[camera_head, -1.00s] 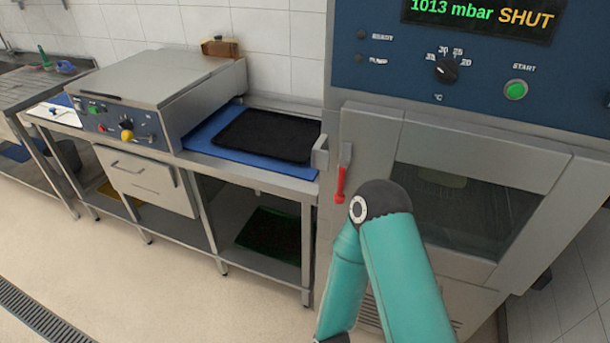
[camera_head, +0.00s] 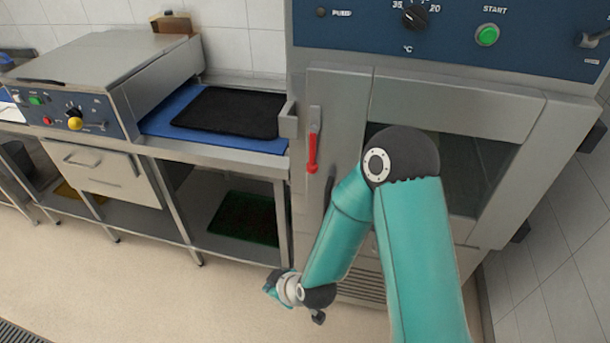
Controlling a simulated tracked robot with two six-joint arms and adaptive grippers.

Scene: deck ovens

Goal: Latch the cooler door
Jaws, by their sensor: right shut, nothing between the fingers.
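The cooler door (camera_head: 337,110) is the grey front of the tall cabinet, with a dark window (camera_head: 490,165). It looks closed against its frame. Its latch handle has a red grip (camera_head: 312,154) hanging straight down from a metal lever at the door's left edge. A metal catch (camera_head: 288,121) sits just left of the lever. My right arm crosses in front of the door and hides part of the window. My right gripper (camera_head: 318,317) is small and low, below the red grip and apart from it; it is shut and empty. My left gripper is out of view.
The cooler's blue panel (camera_head: 450,45) has a dial and a green start button (camera_head: 487,35). To the left is a steel bench with a blue board (camera_head: 160,124), a black mat (camera_head: 230,111) and a box-shaped machine (camera_head: 105,70). The floor (camera_head: 150,270) before the bench is clear.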

